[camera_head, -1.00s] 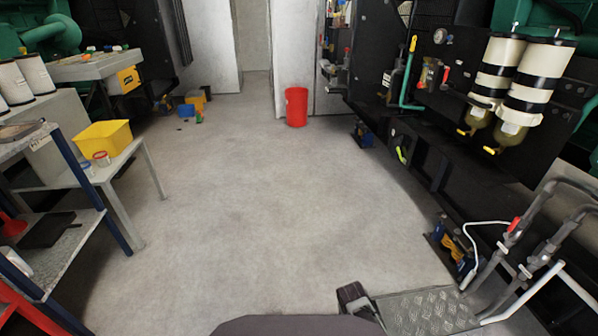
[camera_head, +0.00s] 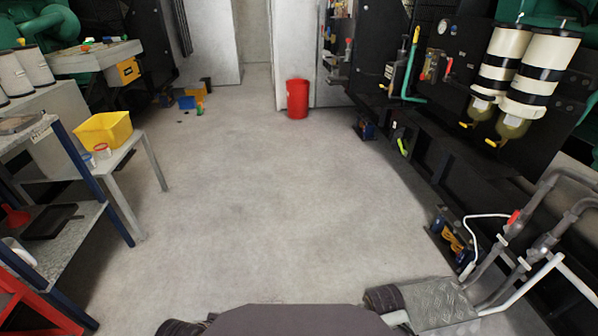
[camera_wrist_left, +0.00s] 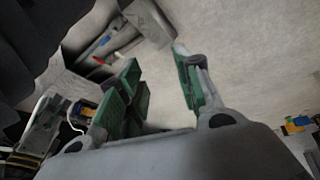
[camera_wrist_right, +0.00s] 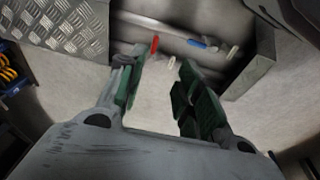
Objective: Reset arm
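My left gripper (camera_wrist_left: 160,88) shows in the left wrist view with its green-padded fingers apart and nothing between them. My right gripper (camera_wrist_right: 160,88) shows in the right wrist view, also with its green-padded fingers apart and empty. Neither gripper shows in the head view; only dark parts of my arms show at its bottom edge, on both sides of my body. Bare floor lies behind the gap of each gripper.
Open floor (camera_head: 260,190) lies ahead. A blue-legged shelf (camera_head: 85,225) and a table with a yellow bin (camera_head: 103,130) stand left. A red bucket (camera_head: 297,99) stands far ahead. Pipes (camera_head: 545,215) and a tread-plate step (camera_head: 440,302) are close at right.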

